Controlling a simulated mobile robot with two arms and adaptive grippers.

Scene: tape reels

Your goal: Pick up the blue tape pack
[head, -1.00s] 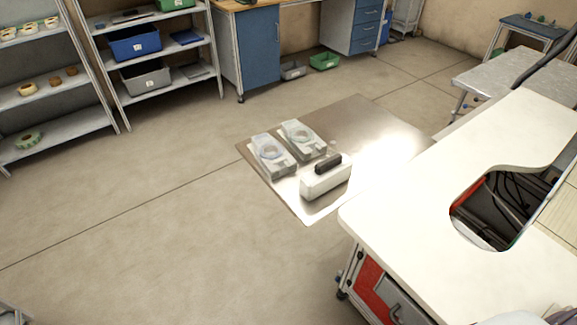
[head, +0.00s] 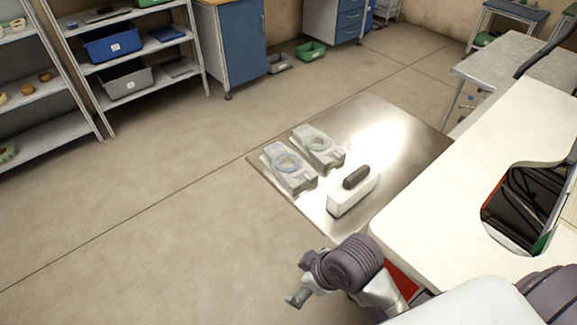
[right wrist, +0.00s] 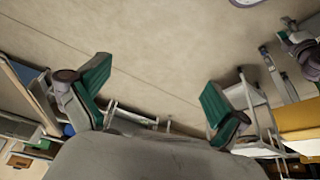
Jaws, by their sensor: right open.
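Two clear tape packs lie side by side on a low metal table (head: 410,150) in the head view. The left pack (head: 291,168) has a pale bluish ring; I take it for the blue tape pack. The other pack (head: 319,147) looks paler and greyer, just behind and right of it. In the right wrist view my right gripper (right wrist: 157,90) is open and empty, its two green-padded fingers spread wide over floor. It is away from the packs, which do not show in that view. One of my arms shows low in the head view, short of the table; no jaws are clear.
A white block with a dark handle (head: 354,190) stands right of the packs. A white worktop (head: 480,190) with a cutout borders the table on the right. Shelves with bins (head: 112,43) and a blue cabinet (head: 240,45) stand behind. Floor at left is clear.

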